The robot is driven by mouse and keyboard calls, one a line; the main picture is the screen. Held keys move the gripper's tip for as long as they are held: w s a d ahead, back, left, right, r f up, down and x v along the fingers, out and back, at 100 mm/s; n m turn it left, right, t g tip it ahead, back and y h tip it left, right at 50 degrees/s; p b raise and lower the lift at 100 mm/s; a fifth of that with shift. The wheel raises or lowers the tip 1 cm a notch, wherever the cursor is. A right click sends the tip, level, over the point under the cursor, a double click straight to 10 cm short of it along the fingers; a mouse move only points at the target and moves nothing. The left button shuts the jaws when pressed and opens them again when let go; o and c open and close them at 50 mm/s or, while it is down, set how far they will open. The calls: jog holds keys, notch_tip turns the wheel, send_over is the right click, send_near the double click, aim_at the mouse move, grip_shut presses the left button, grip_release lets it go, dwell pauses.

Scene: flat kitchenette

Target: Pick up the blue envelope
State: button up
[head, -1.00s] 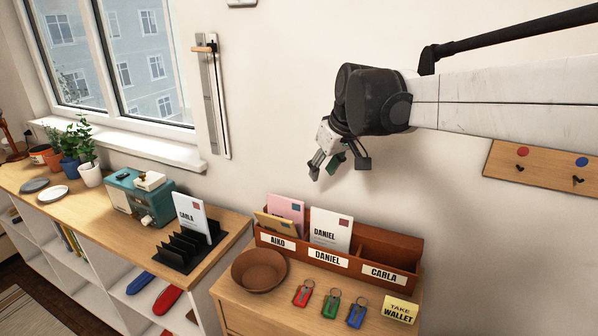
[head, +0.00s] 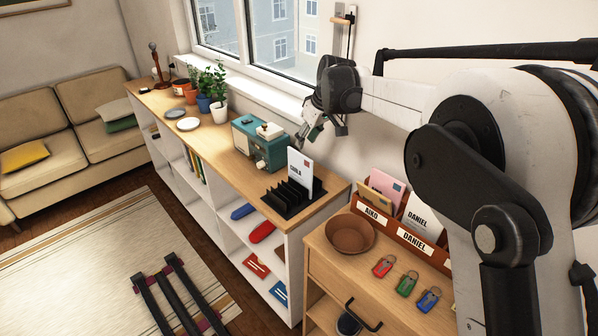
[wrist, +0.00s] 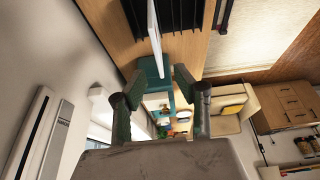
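A flat blue item with a white mark (head: 279,292), which looks like the blue envelope, lies in the lower part of the white shelf unit in the head view, beside a similar red one (head: 256,265). The blue item cannot be made out in the wrist view.
The CARLA letter stands in a black rack (head: 276,206) beside the teal radio (head: 245,137). Potted plants (head: 220,108) stand farther along. A drawer cabinet (head: 322,258) with a bowl (head: 349,235) stands at the right. The rug (head: 90,240) before the shelves is mostly clear.

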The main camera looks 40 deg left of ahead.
aim_at(297, 163)
jog(key=p+x, duration=0.1)
jog(key=x, duration=1)
jog(key=shift+w+f+p, duration=0.2)
jog(key=shift+f+p, duration=0.2)
jog(key=shift+f, duration=0.15)
jog(key=shift+f+b, duration=0.25)
jog(key=shift+b, duration=0.2)
dwell(0.3)
grip_shut()
